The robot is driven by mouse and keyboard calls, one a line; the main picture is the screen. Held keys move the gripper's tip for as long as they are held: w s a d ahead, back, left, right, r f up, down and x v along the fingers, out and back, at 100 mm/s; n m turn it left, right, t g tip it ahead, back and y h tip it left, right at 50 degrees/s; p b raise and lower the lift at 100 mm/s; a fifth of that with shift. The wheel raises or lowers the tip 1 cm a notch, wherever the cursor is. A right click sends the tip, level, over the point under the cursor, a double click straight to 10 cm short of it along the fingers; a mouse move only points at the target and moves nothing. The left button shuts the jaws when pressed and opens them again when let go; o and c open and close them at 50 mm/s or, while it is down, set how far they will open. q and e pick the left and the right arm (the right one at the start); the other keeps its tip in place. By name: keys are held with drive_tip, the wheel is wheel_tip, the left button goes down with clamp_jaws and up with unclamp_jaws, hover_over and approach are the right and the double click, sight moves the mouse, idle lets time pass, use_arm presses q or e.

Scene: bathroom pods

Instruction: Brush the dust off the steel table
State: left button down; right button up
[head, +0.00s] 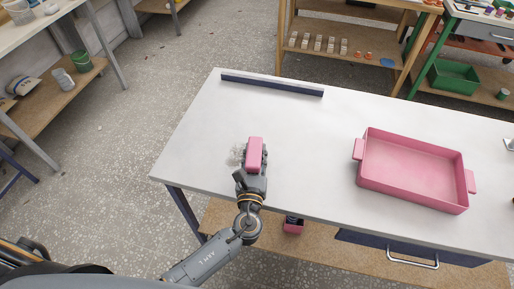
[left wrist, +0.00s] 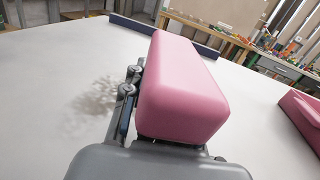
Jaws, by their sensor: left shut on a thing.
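The steel table (head: 320,130) has a pale, smooth top. A grey, speckled dust patch (head: 237,153) lies on its left part; it also shows in the left wrist view (left wrist: 98,104), left of the gripper. My left gripper (head: 254,170) is shut on a pink block-shaped brush (head: 255,149), which is just right of the dust in the head view. The pink brush fills the middle of the left wrist view (left wrist: 182,88). Its underside is hidden, so I cannot tell if it touches the table. My right gripper is not in view.
A pink tray (head: 410,170) with two handles stands empty on the table's right part. A dark blue bar (head: 272,85) lies along the back left edge. The tabletop between brush, bar and tray is clear. A wooden shelf (head: 340,40) stands behind the table.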

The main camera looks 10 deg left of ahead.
sight(258, 165)
use_arm(q)
drive_tip(key=shift+s+f, duration=0.2)
drive_tip(key=shift+s, duration=0.8)
drive_tip(key=shift+s+f, duration=0.2)
drive_tip(key=shift+s, duration=0.75)
drive_tip(key=shift+d+r, duration=0.15)
drive_tip(key=shift+d, duration=0.5)
drive_tip(key=shift+w+d+r, duration=0.1)
drive_tip(key=shift+w, duration=0.1)
drive_tip(key=shift+w+r, duration=0.15)
drive_tip(key=shift+w, duration=1.8)
drive_tip(key=shift+w+r, duration=0.15)
drive_tip(key=shift+w, duration=0.25)
drive_tip(key=shift+w+d+r+b, duration=0.1)
drive_tip(key=shift+w+b, duration=0.15)
drive_tip(key=shift+w, duration=1.6)
drive_tip(key=shift+w+d+r+b, duration=0.1)
drive_tip(key=shift+w+b, duration=0.1)
drive_tip(key=shift+w, duration=1.6)
wheel_tip(258, 165, up, 6)
drive_tip(key=p, duration=0.5)
drive_tip(key=shift+p, duration=0.4)
